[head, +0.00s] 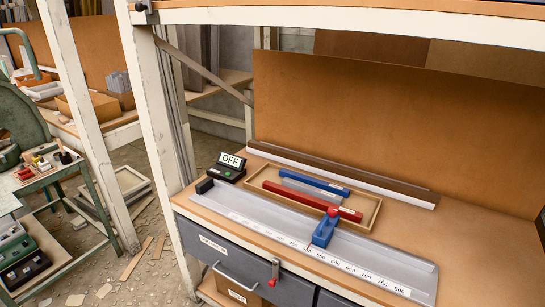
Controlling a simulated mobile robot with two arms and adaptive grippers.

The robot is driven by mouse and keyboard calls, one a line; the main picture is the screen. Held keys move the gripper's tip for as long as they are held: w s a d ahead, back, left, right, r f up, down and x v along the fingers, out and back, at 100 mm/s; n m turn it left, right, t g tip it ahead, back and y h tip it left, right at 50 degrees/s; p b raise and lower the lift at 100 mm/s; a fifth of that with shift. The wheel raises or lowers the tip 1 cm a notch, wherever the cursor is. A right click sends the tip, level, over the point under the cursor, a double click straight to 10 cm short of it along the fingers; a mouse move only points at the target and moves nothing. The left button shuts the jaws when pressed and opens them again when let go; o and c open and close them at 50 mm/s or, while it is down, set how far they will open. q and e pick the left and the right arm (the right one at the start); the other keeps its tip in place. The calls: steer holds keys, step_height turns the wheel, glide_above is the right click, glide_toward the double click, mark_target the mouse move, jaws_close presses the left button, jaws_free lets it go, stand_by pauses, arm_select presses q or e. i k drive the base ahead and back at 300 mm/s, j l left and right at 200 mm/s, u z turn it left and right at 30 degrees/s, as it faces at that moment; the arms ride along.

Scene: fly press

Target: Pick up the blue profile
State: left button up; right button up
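The blue profile (315,181) is a long thin bar lying at the back of a shallow wooden tray (376,212) on the bench. A grey profile (298,189) lies just in front of it, and a longer red profile (300,199) in front of that. All three run roughly parallel along the tray. Neither of my grippers is in the head view.
A grey measuring channel (375,259) with a number scale and a blue sliding block (324,231) lies along the bench front. An OFF display (230,165) stands left of the tray. A brown backboard (365,125) rises behind. Bench space at right is clear.

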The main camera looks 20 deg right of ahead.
mark_target(343, 192)
steer(key=i+j+z, duration=0.1)
steer(key=z, duration=0.3)
steer(key=i+j+z, duration=0.15)
steer(key=z, duration=0.25)
steer(key=i+j+z, duration=0.1)
steer(key=j, duration=0.3)
steer(key=i+j+z, duration=0.15)
steer(key=j, duration=0.3)
steer(key=i+j+z, duration=0.1)
steer(key=i+j, duration=0.15)
steer(key=j, duration=0.2)
steer(key=i+j+z, duration=0.15)
steer(key=j, duration=0.3)
steer(key=j+z, duration=0.1)
steer(key=j, duration=0.35)
steer(key=i+j, duration=0.1)
steer(key=j, duration=0.3)
steer(key=i+j, duration=0.1)
steer(key=j, duration=0.3)
steer(key=i+j, duration=0.1)
steer(key=j, duration=0.25)
steer(key=i+j, duration=0.1)
steer(key=j, duration=0.3)
steer(key=i+j, duration=0.1)
steer(key=j, duration=0.3)
